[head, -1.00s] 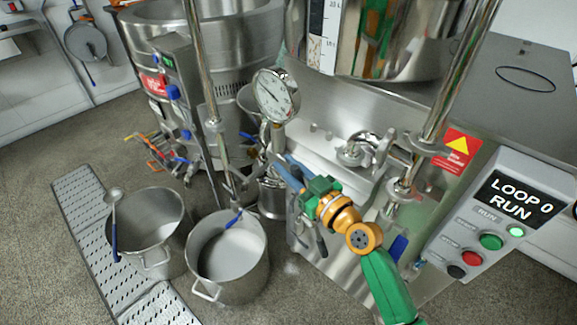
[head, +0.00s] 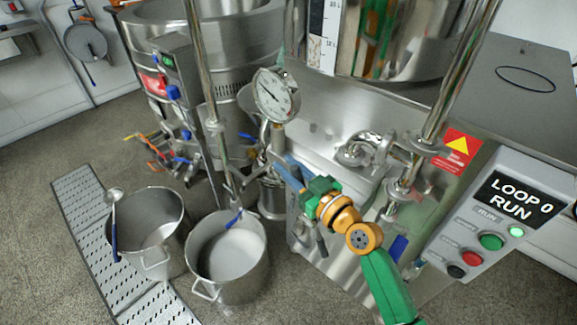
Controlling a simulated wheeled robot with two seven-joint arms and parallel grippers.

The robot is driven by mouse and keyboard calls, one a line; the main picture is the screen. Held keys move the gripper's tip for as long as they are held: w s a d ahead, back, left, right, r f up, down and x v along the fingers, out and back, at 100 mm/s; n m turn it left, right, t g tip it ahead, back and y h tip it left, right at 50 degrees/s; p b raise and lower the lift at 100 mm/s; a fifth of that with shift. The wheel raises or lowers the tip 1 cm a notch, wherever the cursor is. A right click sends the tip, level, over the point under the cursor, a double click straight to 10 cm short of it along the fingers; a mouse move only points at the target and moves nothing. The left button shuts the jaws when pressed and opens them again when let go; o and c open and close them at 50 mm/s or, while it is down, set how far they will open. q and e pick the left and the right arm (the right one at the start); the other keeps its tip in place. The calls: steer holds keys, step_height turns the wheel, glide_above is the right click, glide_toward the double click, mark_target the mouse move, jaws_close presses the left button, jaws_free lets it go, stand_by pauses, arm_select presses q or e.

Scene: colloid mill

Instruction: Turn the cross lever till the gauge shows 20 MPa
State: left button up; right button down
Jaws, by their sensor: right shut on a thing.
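The pressure gauge (head: 277,95) has a round white dial and stands on a short pipe at the front of the steel mill. Its needle points to the upper left; the figures are too small to read. My right gripper (head: 284,164) comes in from the lower right on a green and orange arm. It is shut on the cross lever just below the gauge. Much of the lever is hidden by the gripper and wrist; a grey bar below the wrist looks like one of its spokes (head: 319,241). My left gripper is not in view.
Two steel pots stand on the left, one (head: 148,222) with a ladle and one (head: 230,288) under the outlet. A control box (head: 497,215) reads "LOOP 0 RUN" with a lit green lamp. Steel columns rise beside the lever. A perforated floor grate (head: 78,195) lies at left.

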steer(key=s+d+t+b, duration=0.1)
steer(key=b, duration=0.5)
steer(key=shift+s+d+r+t+y, duration=0.2)
steer(key=shift+t+y, duration=0.2)
steer(key=shift+s+r, duration=0.1)
steer(key=shift+r, duration=0.15)
steer(key=shift+d+r, duration=0.1)
steer(key=shift+r, duration=0.1)
steer(key=c, duration=0.7)
jaws_free()
steer(key=b+v, duration=0.1)
steer(key=v, duration=0.6)
steer(key=shift+f, duration=0.1)
